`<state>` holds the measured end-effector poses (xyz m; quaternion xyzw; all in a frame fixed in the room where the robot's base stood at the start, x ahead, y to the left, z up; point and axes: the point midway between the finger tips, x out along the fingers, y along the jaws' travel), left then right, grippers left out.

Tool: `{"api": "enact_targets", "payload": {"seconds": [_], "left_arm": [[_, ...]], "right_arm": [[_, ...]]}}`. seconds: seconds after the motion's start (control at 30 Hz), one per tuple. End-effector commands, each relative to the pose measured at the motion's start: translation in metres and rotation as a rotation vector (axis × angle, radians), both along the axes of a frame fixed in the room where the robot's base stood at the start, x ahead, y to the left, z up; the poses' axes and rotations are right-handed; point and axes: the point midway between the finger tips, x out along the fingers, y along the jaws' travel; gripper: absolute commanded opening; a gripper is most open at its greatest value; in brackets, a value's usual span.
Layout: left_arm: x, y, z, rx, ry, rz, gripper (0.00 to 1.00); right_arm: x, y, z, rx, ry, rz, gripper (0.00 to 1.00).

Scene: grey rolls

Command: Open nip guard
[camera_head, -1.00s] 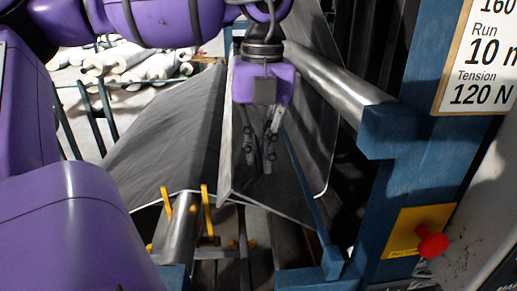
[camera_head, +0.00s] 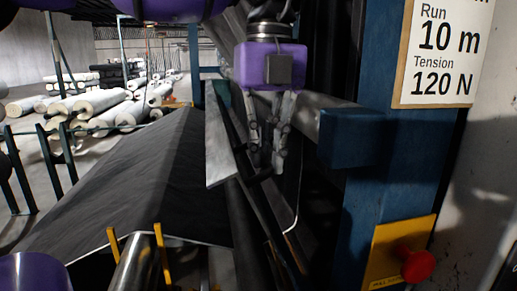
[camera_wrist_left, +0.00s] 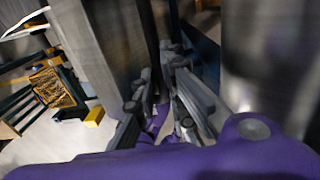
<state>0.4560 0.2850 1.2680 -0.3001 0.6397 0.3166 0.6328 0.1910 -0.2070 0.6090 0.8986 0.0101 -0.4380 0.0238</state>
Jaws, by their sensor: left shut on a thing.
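The nip guard (camera_head: 219,150) looks like a thin light-grey panel, seen nearly edge-on near the middle of the head view. A dark bar beside it slopes down to the right. My left gripper (camera_head: 265,168) hangs from above at the guard's right side, fingers pointing down. It is shut on part of the guard; the gripped part is dark and mostly hidden between the fingers. In the left wrist view, the gripper's fingers (camera_wrist_left: 167,85) are close together beside blurred grey surfaces. My right gripper is not in view.
A blue post (camera_head: 375,200) with a metal roller stands close on the right. A red button (camera_head: 417,265) sits on its yellow plate. A dark web (camera_head: 130,190) slopes at left, with yellow prongs in front. White rolls (camera_head: 100,103) lie on the floor behind.

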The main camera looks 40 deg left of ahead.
Motion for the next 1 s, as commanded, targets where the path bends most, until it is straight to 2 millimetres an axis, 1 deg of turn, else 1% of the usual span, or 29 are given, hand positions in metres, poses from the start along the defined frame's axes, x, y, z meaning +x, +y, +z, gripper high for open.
{"api": "enact_targets", "payload": {"seconds": [0.03, 0.13, 0.17, 0.53, 0.63, 0.77, 1.0], "left_arm": [[-0.001, -0.001, -0.007, -0.005, 0.013, -0.004, 0.13], [0.0, 0.0, -0.006, -0.003, 0.01, -0.003, 0.26], [0.0, 0.0, -0.006, -0.003, 0.01, -0.002, 0.29], [0.0, 0.0, -0.002, 0.0, 0.003, -0.001, 0.29], [0.0, 0.0, 0.003, 0.001, 0.002, -0.001, 0.29], [0.001, 0.0, 0.02, 0.002, -0.002, 0.001, 0.29], [0.002, -0.001, 0.071, 0.001, -0.001, 0.0, 0.29]], "right_arm": [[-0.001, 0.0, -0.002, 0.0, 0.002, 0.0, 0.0], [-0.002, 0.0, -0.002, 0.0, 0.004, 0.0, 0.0], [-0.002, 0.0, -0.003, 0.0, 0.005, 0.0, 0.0], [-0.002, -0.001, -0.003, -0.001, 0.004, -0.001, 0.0], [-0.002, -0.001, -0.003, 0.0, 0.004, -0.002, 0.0], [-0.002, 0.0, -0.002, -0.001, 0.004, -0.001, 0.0], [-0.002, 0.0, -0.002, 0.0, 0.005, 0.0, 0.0]]}}
